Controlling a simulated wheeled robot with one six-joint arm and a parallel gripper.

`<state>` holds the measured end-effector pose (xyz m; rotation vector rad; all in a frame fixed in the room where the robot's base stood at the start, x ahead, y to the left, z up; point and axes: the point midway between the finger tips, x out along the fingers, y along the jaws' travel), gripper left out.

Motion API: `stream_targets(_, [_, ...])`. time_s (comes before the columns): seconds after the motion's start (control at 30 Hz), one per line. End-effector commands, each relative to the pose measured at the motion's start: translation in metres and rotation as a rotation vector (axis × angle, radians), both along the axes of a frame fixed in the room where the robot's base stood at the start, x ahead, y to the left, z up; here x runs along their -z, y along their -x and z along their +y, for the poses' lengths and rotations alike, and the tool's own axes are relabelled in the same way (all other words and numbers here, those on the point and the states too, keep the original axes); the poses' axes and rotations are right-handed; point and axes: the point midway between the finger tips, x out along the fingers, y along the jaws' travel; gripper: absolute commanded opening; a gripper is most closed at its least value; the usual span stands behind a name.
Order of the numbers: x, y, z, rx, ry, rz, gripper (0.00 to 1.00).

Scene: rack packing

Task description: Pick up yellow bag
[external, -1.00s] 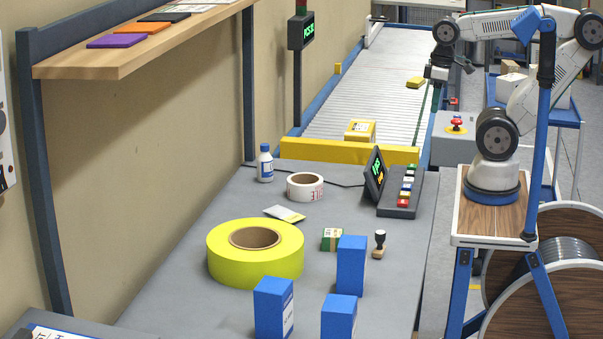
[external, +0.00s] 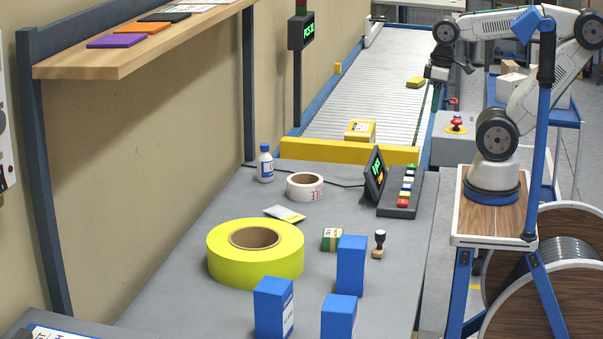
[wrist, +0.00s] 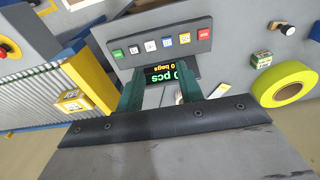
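Two yellow packages lie on the roller conveyor. The nearer labelled one (external: 360,131) sits by the yellow end bar and also shows in the wrist view (wrist: 74,102), left of my fingers. The farther, smaller one (external: 416,82) lies near the conveyor's right edge. A thin yellow-and-white packet (external: 285,214) lies flat on the grey table. I cannot tell for certain which is the yellow bag. My gripper (external: 450,70) hangs near the conveyor's right side, apart from the packages. In the wrist view its two dark green fingers (wrist: 160,88) stand apart with nothing held between them.
The grey table (external: 190,290) holds a yellow tape roll (external: 285,262), a label roll (external: 305,187), a bottle (external: 265,164), several blue boxes (external: 351,268) and a button panel with display (external: 405,192). A red stop button (external: 456,121) stands beside the conveyor.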

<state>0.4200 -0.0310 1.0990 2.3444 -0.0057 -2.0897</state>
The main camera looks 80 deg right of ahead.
Motion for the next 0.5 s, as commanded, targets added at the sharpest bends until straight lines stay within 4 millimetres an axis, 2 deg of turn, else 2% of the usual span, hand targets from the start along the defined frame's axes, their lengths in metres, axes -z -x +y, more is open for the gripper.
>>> stream_targets(0.03, [0.0000,0.0000,0.0000,0.000,0.000,0.000,0.50])
stream_targets(0.1, [0.0000,0.0000,0.0000,0.000,0.000,0.000,0.70])
stream_targets(0.13, [0.0000,0.0000,0.0000,0.000,0.000,0.000,0.75])
stream_targets(0.4, [0.0000,-0.0005,-0.0002,-0.003,0.002,0.002,0.75])
stream_targets(0.5, [0.0014,-0.0064,-0.0028,-0.036,0.034,0.021,0.75])
